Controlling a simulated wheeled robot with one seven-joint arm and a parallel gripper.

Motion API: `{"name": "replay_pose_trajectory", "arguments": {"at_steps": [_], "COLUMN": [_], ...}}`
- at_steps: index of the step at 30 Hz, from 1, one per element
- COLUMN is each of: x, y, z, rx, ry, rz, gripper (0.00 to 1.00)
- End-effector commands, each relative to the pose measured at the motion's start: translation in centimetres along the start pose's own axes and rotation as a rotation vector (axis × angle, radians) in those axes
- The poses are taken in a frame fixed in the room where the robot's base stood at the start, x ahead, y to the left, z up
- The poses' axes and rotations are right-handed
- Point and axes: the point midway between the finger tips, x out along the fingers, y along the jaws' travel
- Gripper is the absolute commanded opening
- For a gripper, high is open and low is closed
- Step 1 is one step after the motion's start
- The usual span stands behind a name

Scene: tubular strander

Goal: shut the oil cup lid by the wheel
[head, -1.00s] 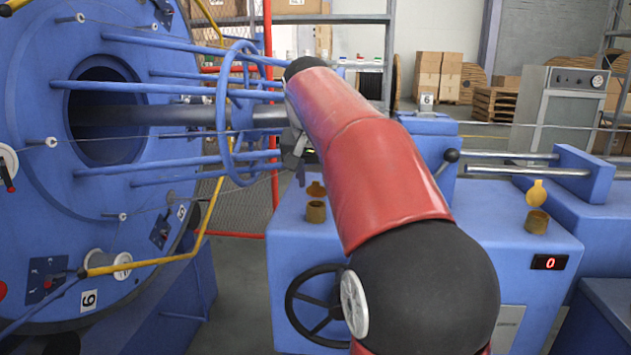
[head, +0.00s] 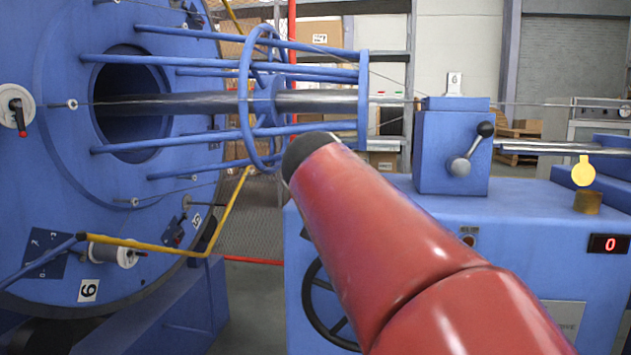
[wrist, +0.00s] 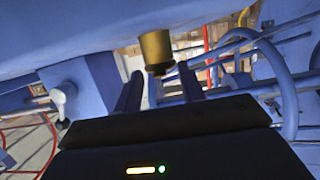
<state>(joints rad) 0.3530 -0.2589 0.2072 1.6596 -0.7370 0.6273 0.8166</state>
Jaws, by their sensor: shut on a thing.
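The brass oil cup (wrist: 155,47) shows in the wrist view, where the picture is upside down and the cup hangs from the blue machine top. A darker band at its lower end (wrist: 160,70) seems to be its lid, lying over the mouth; no raised lid shows there. My gripper (wrist: 160,82) has one finger on each side of this end and is shut on it. Contact of the fingertips is hard to make out. In the head view my red arm hides the cup and gripper. The black handwheel (head: 318,312) shows partly behind the arm.
A second oil cup (head: 587,203) with its yellow lid (head: 583,171) raised stands at the right. A blue block with a lever (head: 452,150) stands on the machine top. The blue rotor (head: 60,200) and its rods (head: 220,65) fill the left.

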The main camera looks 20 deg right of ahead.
Motion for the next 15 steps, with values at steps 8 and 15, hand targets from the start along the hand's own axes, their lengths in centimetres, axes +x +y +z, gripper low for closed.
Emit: {"name": "replay_pose_trajectory", "arguments": {"at_steps": [8, 15], "x": [0.09, 0.17], "y": [0.09, 0.00], "z": [0.86, 1.13], "rx": [-0.002, -0.002], "ry": [0.119, 0.170], "rz": [0.003, 0.001], "gripper": [0.17, 0.17]}}
